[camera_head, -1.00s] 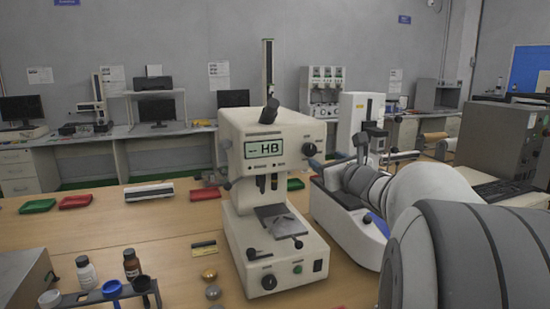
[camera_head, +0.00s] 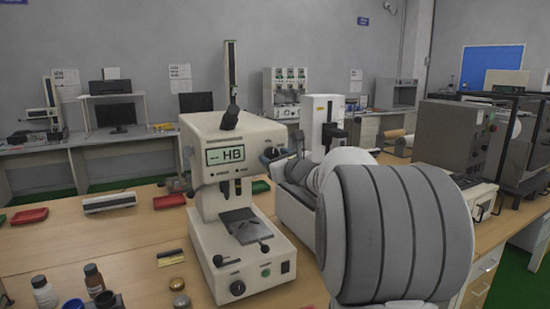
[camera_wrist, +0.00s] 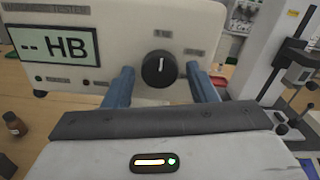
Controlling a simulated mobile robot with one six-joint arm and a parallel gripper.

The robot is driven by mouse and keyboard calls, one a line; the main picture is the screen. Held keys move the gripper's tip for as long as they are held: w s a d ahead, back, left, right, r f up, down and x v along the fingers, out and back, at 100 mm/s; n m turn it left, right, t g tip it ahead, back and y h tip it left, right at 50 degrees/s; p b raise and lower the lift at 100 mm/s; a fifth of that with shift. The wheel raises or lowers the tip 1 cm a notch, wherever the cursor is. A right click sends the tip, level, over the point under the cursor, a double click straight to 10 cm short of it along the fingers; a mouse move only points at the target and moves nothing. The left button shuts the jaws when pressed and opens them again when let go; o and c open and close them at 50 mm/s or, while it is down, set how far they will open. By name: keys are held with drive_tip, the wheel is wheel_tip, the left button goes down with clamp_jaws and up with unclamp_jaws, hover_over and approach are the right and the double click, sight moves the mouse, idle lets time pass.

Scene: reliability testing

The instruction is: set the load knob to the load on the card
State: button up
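The white hardness tester (camera_head: 208,142) stands on the wooden bench, its display (camera_head: 226,155) reading "-- HB". The black round load knob (camera_wrist: 158,69) is on its front panel right of the display, with a white pointer mark pointing about straight up. The labels around the knob are too blurred to read. My gripper (camera_wrist: 160,75) is open, with one blue finger on each side of the knob and gaps between. In the head view my arm partly hides the gripper. A small yellow and black card-like strip (camera_head: 171,257) lies left of the tester; its writing is unreadable.
Right of the tester stands another white instrument (camera_head: 297,205), close to my arm. Dark bottles (camera_head: 94,279) stand at the front left. Round metal pieces (camera_head: 177,284) lie near the tester's base. Red trays (camera_head: 29,216) lie further back. The bench left of the tester has free room.

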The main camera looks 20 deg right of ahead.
drive_tip(key=c, duration=0.8)
